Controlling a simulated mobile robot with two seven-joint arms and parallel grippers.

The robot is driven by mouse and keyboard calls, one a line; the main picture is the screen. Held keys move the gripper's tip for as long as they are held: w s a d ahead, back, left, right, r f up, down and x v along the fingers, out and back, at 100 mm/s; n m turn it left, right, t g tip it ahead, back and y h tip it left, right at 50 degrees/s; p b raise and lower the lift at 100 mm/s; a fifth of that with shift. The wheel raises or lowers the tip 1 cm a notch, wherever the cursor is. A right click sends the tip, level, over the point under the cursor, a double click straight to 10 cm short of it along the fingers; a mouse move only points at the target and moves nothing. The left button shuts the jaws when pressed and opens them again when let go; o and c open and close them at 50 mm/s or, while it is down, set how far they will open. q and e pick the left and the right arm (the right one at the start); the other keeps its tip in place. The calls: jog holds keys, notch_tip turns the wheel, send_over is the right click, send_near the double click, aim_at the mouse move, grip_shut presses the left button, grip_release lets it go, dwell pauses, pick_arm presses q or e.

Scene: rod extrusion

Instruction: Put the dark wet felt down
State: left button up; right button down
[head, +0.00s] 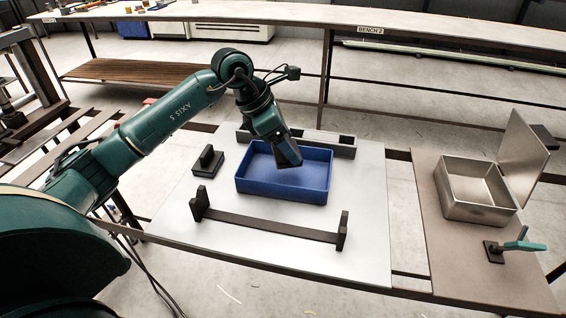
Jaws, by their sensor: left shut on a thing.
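Whether the felt touches the tray floor is hard to tell. The tray is open-topped and stands on the white table. My right gripper is out of view.
A dark block with an upright grip (207,163) stands left of the tray. A dark low bar with two end posts (270,226) lies in front, and a grey slotted rail (340,147) behind. An open metal box (476,190) and a teal-handled clamp (515,246) are at right.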

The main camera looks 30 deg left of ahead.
pick_arm(q)
jog(key=shift+f, duration=0.95)
notch_tip(320, 180, down, 4)
jog(key=shift+r+p, duration=0.15)
jog(key=shift+p, duration=0.15)
jog(key=shift+f, duration=0.2)
jog(key=o, duration=0.7)
